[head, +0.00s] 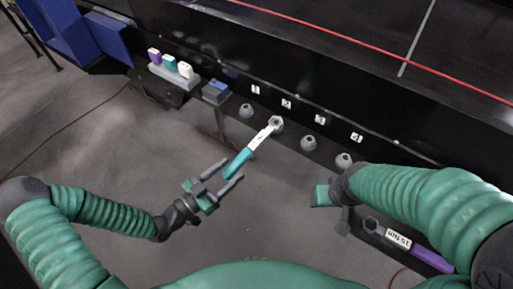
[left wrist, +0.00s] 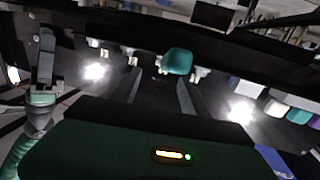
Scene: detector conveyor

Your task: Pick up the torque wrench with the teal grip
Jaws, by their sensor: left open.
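The torque wrench with the teal grip (head: 238,163) slants down from the tool ledge, its hex head at the second bolt and a white label on its shaft. The teal end of its grip (left wrist: 176,61) also shows in the left wrist view, beyond and between my finger tips. My left gripper (head: 231,171) is open, with its fingers pointing at the grip's lower end; I see no contact. My right gripper (head: 322,195) is near the ledge on the right, partly hidden by its arm; its jaws are not clear.
A purple-grip wrench (head: 428,258) labelled 15 Nm lies at lower right, below my right arm. A rack (head: 173,77) with purple, teal and white pieces and a blue-topped box (head: 216,92) sit left of the numbered bolts. Open floor (head: 110,140) lies left of my left gripper.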

